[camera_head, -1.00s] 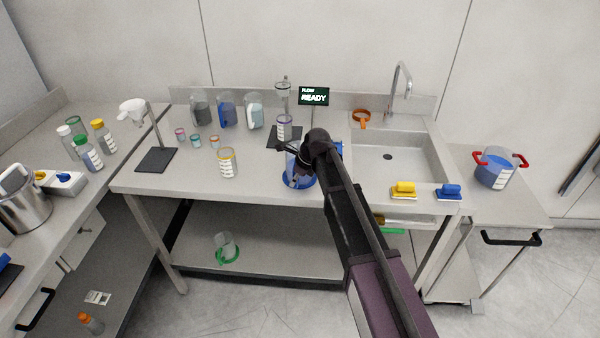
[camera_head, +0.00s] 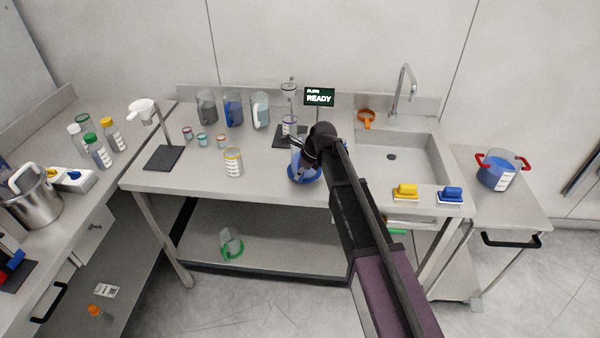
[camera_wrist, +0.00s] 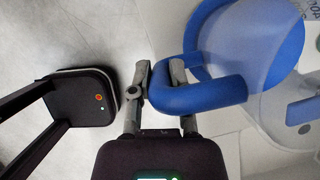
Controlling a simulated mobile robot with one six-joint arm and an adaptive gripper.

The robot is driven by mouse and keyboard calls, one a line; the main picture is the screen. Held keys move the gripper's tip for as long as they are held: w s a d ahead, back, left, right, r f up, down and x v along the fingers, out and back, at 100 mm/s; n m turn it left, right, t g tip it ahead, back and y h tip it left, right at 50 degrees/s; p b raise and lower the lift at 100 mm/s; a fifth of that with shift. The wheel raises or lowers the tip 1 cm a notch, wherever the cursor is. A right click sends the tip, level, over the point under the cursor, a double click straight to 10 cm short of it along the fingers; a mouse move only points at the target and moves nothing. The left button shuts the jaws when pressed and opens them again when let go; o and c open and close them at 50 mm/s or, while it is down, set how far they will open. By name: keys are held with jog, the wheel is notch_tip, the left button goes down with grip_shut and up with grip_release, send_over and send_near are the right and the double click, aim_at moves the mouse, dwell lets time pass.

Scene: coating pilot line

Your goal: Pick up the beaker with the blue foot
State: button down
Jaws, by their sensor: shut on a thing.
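The beaker with the blue foot (camera_head: 304,175) is at the front middle of the bench, a clear vessel with a broad blue ring at its base, partly hidden by my arm. In the wrist view its blue ring (camera_wrist: 197,25) and a thick blue handle loop (camera_wrist: 215,95) fill the upper right. My gripper (camera_head: 310,150) is at the beaker's right side. In the wrist view my gripper (camera_wrist: 160,78) is shut on the near end of the blue handle. I cannot tell for sure whether the foot is clear of the bench top.
A yellow-rimmed beaker (camera_head: 233,162) stands to the left. A stand with a cylinder (camera_head: 289,125) and the READY display (camera_head: 319,96) are behind. The sink (camera_head: 405,155), a yellow sponge (camera_head: 405,191) and a blue sponge (camera_head: 451,194) lie to the right.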

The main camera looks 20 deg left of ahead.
jog(key=s+d+r+p, duration=0.1)
jog(key=s+d, duration=0.8)
jog(key=s, duration=0.4)
jog(key=shift+r, duration=0.15)
dwell(0.5)
